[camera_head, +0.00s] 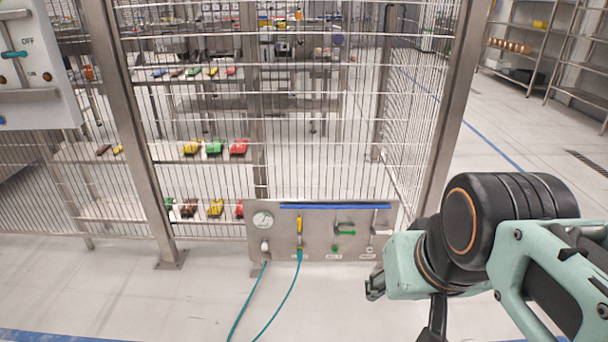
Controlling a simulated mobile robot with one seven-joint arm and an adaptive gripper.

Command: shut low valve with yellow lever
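A low metal valve panel (318,248) is mounted at the foot of the wire fence, near the floor. Its yellow lever (299,226) stands upright, in line with the fitting below it, where a teal hose attaches. To its right are a green lever (345,233), turned sideways, and a pale upright lever (374,221). My gripper (376,287) shows as dark parts by the wrist, below and right of the panel, apart from the yellow lever. Its fingers are mostly hidden by the arm, and I cannot tell whether they are open. I see nothing held.
Fence posts (450,110) rise nearby. A control box (35,85) is at upper left.

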